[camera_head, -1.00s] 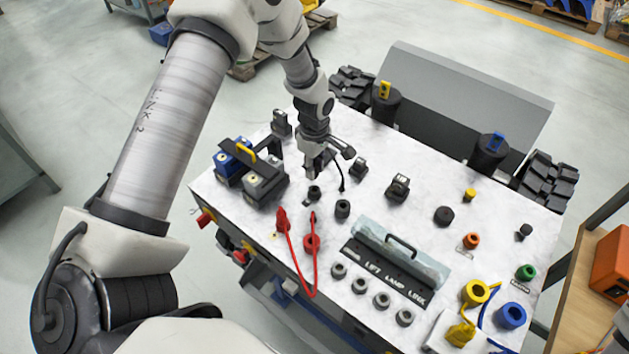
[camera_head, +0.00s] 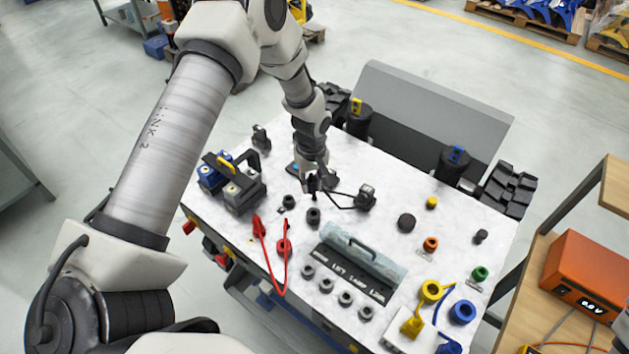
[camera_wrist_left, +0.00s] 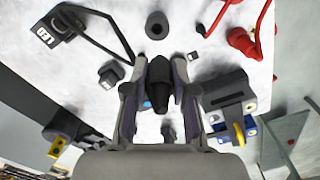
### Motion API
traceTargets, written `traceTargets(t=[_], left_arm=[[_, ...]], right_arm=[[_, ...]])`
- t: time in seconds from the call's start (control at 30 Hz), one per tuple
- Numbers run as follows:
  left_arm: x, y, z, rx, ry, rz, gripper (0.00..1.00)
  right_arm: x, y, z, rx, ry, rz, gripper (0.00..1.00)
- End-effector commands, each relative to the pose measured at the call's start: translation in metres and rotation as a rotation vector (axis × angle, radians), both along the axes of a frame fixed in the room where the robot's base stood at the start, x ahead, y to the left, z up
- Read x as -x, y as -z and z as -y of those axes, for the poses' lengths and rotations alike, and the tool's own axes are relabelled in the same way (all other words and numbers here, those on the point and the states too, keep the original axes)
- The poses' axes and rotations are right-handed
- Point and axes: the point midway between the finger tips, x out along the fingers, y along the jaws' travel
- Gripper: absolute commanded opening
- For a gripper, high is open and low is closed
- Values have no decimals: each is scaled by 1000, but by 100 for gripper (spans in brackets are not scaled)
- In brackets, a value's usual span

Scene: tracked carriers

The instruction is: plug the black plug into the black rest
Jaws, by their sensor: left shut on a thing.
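My left gripper (camera_head: 312,188) is shut on the black plug (camera_wrist_left: 158,78), which sits between its two fingers in the left wrist view. In the head view it is low over the white tabletop. A black cable runs from the gripper to a small black block (camera_head: 365,196) on its right. A black ring with a hole (camera_head: 313,216) stands just in front of the gripper; it also shows in the left wrist view (camera_wrist_left: 157,25). I cannot tell which is the black rest. The right gripper is out of view.
A battery-like unit (camera_head: 240,190) stands left of the gripper. Red leads (camera_head: 283,250) lie in front. Yellow (camera_head: 431,290) and blue (camera_head: 462,312) rings stand farther right.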

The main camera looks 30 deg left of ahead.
Motion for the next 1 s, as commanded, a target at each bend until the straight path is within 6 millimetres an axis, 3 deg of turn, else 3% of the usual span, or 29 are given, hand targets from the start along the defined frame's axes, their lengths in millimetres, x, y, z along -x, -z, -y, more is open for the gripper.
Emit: traceTargets(t=[0.27, 0.7, 1.0], left_arm=[[0, -1, 0, -1, 0, 1, 0], [0, 48, 1, 0, 0, 0, 0], [0, 59, 1, 0, 0, 1, 0]], right_arm=[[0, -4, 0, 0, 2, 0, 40], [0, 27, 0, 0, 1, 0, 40], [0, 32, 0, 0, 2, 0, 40]])
